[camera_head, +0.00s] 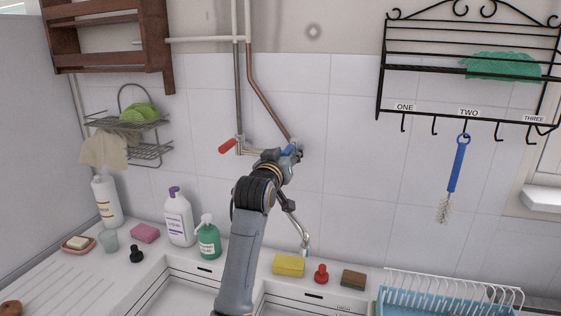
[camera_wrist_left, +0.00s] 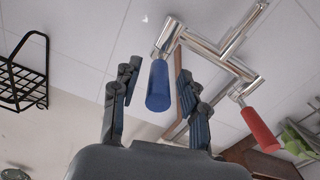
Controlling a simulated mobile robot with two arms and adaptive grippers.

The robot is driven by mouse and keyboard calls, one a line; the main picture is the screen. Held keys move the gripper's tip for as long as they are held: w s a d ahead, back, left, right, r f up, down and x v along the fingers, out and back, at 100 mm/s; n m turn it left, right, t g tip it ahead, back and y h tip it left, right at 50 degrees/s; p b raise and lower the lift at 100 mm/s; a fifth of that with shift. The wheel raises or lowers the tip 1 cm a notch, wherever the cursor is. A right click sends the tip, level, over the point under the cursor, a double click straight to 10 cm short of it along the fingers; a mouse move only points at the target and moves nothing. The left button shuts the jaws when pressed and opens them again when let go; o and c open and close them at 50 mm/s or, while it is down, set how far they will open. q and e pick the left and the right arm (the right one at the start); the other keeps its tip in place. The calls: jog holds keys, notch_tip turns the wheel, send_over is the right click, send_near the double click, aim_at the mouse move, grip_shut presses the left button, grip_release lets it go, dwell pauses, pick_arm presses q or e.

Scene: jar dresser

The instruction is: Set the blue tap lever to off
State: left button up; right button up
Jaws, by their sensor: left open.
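The blue tap lever (camera_head: 288,150) is on the wall tap, mostly hidden behind my left gripper (camera_head: 281,158) in the head view. In the left wrist view the blue lever (camera_wrist_left: 159,86) hangs from a chrome fitting, its rounded end toward the palm. There my left gripper (camera_wrist_left: 156,84) is open, with one finger on each side of the lever. A gap shows on both sides; I see no clear contact. The red tap lever (camera_head: 227,146) is to the left on the same tap and also shows in the wrist view (camera_wrist_left: 259,130). My right gripper is out of view.
Pipes (camera_head: 262,90) run up the wall above the tap. The spout (camera_head: 304,240) hangs below beside my arm. Bottles (camera_head: 179,217) stand left on the counter. A yellow sponge (camera_head: 289,265) lies behind the sink. A black hook rack (camera_head: 440,110) hangs at right.

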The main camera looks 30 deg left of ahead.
pick_arm(q)
jog(key=v, duration=1.1)
jog(key=shift+s+f, duration=0.15)
